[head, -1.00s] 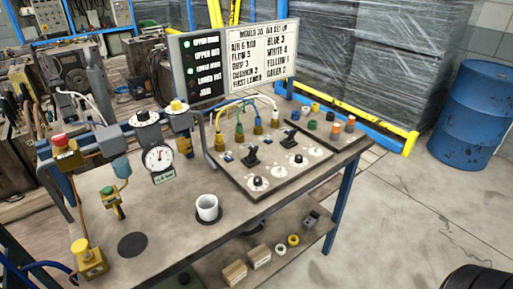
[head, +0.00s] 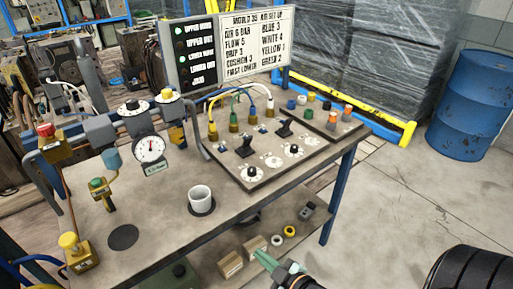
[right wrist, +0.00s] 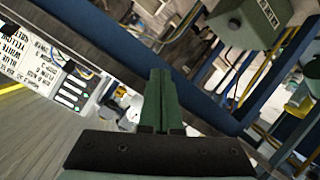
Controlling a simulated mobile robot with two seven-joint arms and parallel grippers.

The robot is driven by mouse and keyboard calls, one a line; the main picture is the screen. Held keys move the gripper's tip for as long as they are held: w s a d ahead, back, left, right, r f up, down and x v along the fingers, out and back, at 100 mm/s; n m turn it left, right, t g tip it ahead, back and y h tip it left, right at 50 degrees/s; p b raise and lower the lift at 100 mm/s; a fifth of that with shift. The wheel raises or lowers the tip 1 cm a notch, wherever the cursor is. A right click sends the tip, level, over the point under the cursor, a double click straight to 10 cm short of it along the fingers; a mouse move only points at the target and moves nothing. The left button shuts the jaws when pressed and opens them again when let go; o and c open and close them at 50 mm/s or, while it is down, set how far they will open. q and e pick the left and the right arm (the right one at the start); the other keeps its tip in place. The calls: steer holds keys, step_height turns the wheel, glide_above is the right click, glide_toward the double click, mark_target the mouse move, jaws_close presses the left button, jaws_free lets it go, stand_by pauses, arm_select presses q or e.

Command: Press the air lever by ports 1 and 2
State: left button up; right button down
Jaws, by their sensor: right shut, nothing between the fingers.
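The panel board (head: 225,172) lies on the bench with two black levers, a left one (head: 244,148) and a right one (head: 285,128). Hoses plug into a row of ports behind them: yellow (head: 233,122), green (head: 248,117) and others. Port numbers are too small to read, so I cannot tell which lever is by ports 1 and 2. My right gripper (head: 263,257) has green fingers, shut and empty, low in front of the bench and well apart from both levers. Its fingers (right wrist: 160,100) point ahead in the right wrist view. My left gripper is not in view.
A white cup (head: 200,198), pressure gauge (head: 150,150) and yellow-based button (head: 78,252) stand on the bench. The sign (head: 258,42) shows two green lamps lit. Wooden blocks (head: 230,264) lie on the lower shelf. A blue drum (head: 474,105) stands on open floor at right.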

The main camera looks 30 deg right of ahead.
steer(key=w+d+r+n+t+y+b, duration=0.25)
steer(key=w+r+n+y, duration=0.5)
steer(key=r+n, duration=0.85)
steer(key=w+d+n+g+h+b, duration=0.2)
steer(key=d+n+h, duration=0.5)
steer(key=d+n, duration=0.6)
steer(key=shift+w+d+r+g+b, duration=0.15)
steer(key=shift+w+r+g+b, duration=0.15)
steer(key=shift+w+b, duration=0.7)
steer(key=shift+w+h, duration=0.25)
steer(key=shift+w, duration=0.1)
glide_toward(249, 142)
steer(key=w+f, duration=0.1)
steer(key=w+f+p, duration=0.1)
steer(key=f, duration=0.1)
steer(key=shift+f, duration=0.15)
steer(key=shift+w+r, duration=0.5)
steer(key=shift+w, duration=0.45)
steer(key=shift+w+a+r, duration=0.1)
steer(key=shift+w+r, duration=0.05)
steer(key=shift+w, duration=0.2)
steer(key=shift+w+a+r, duration=0.1)
steer(key=shift+w+a, duration=0.05)
steer(key=shift+w, duration=0.25)
